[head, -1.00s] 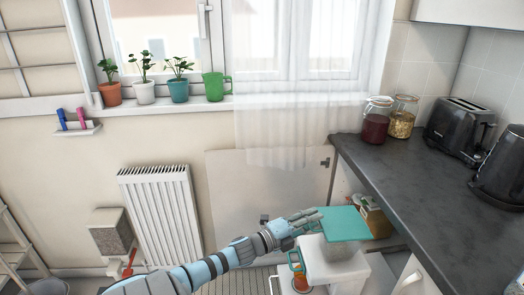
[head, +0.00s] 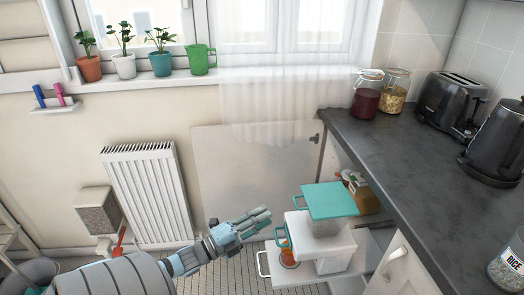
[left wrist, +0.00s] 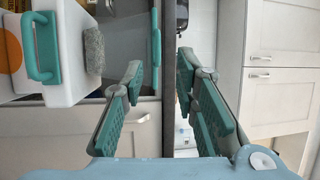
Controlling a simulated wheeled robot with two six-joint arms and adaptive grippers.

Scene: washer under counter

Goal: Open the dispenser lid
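The dispenser is a white box (head: 325,248) with a teal handle on its left side, low beside the counter. A flat teal lid panel (head: 331,201) shows above it, with a grey block (head: 322,228) just below the panel. I cannot tell whether the lid is raised. In the left wrist view, a white box (left wrist: 80,85) with a teal handle (left wrist: 42,48) and an orange disc fills the upper left. My left gripper (head: 264,216) is left of the dispenser, apart from it. Its fingers (left wrist: 160,68) are spread and empty. My right gripper is not in view.
The dark counter (head: 400,150) on the right carries jars, a toaster (head: 447,102) and a kettle (head: 497,145). A brown container (head: 358,190) stands behind the lid. A radiator (head: 148,190) is on the wall. A white pull-out (head: 310,274) lies below the dispenser.

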